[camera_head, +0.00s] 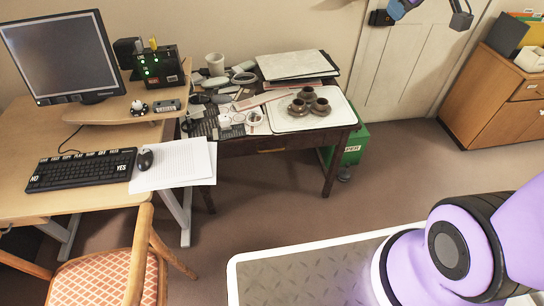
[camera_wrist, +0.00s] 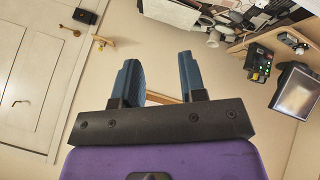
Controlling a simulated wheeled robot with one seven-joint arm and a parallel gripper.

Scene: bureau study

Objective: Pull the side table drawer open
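The dark wooden side table (camera_head: 335,135) stands against the wall, right of the desk. My gripper's fingertips (camera_head: 430,12) show at the top edge of the head view, in front of the door and well apart from the drawer. In the wrist view my gripper (camera_wrist: 160,75) is open, with two blue fingers apart and nothing between them. The table's top items show at the top of that view; the drawer handle cannot be made out there.
The tabletop holds a white tray (camera_head: 284,122) with brown cups, folders (camera_head: 297,65) and clutter. A green bin (camera_head: 355,148) stands by its right legs. Paper sheets (camera_head: 185,165) overhang the desk beside a chair (camera_head: 140,255). A wooden cabinet (camera_head: 480,100) stands right. Floor before the table is clear.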

